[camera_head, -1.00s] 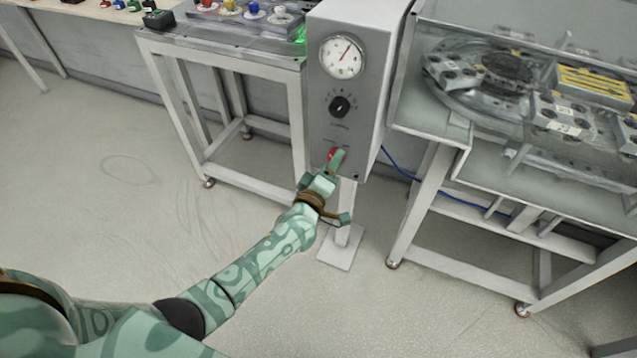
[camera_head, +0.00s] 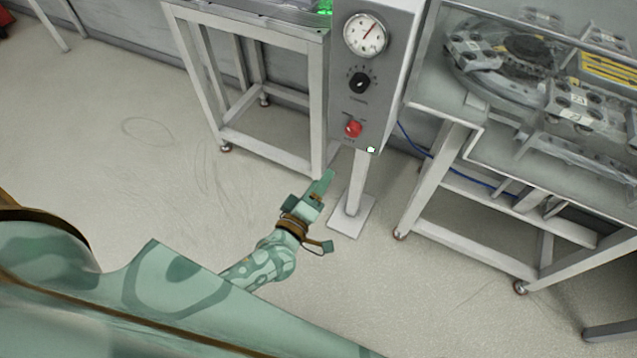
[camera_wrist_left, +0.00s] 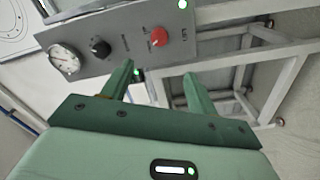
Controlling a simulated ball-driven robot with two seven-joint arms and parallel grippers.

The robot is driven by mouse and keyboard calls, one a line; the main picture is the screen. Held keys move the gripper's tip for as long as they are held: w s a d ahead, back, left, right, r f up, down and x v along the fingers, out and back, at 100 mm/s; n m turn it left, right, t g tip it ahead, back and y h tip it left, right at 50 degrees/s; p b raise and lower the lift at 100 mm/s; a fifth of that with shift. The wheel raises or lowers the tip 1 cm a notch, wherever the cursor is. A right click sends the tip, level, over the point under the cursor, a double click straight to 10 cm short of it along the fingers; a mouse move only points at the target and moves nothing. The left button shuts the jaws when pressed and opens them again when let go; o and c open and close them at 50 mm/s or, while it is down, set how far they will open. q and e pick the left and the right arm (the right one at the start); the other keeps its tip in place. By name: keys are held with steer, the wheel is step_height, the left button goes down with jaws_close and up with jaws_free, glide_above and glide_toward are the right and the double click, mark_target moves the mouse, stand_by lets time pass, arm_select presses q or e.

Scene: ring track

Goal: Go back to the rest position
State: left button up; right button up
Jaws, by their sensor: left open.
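My left gripper (camera_head: 322,183) is green and patterned. In the head view it hangs in front of the control box's post, below and left of the red knob (camera_head: 353,128), and touches nothing that I can see. In the left wrist view its two fingers (camera_wrist_left: 155,80) stand apart with nothing between them. Beyond the fingertips the grey control box (camera_wrist_left: 125,40) shows its gauge, a black dial and the red knob (camera_wrist_left: 159,36). My right gripper is in neither view.
The control box (camera_head: 385,60) stands on a post with a flat foot plate (camera_head: 350,215). A white-framed table (camera_head: 275,140) stands to its left. A table with a covered ring track (camera_head: 500,60) stands to its right. A blue cable (camera_head: 415,146) runs behind. The floor at left is clear.

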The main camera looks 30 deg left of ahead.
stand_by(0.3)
arm_select(q)
steer(key=s+f+m+g+h, duration=0.1)
steer(key=s+f+m+g, duration=0.45)
steer(key=f, duration=0.55)
steer(key=s+f+m+g+h, duration=0.1)
steer(key=s+f+m+g, duration=0.2)
steer(key=s+f+m, duration=0.6)
steer(key=s+a+f+g+y, duration=0.1)
steer(key=s+a+f+g, duration=0.1)
steer(key=s, duration=0.8)
steer(key=s+a+f+m+g, duration=0.1)
steer(key=s+f+g, duration=0.3)
steer(key=s, duration=0.7)
steer(key=s+a+f+m+g+y, duration=0.1)
steer(key=s+a+f+g, duration=0.2)
steer(key=s+f, duration=0.4)
steer(key=s+a, duration=0.1)
steer(key=s, duration=0.2)
steer(key=shift+s+y, duration=0.3)
steer(key=shift+s, duration=0.05)
steer(key=shift+d+g, duration=0.1)
steer(key=shift+g, duration=0.15)
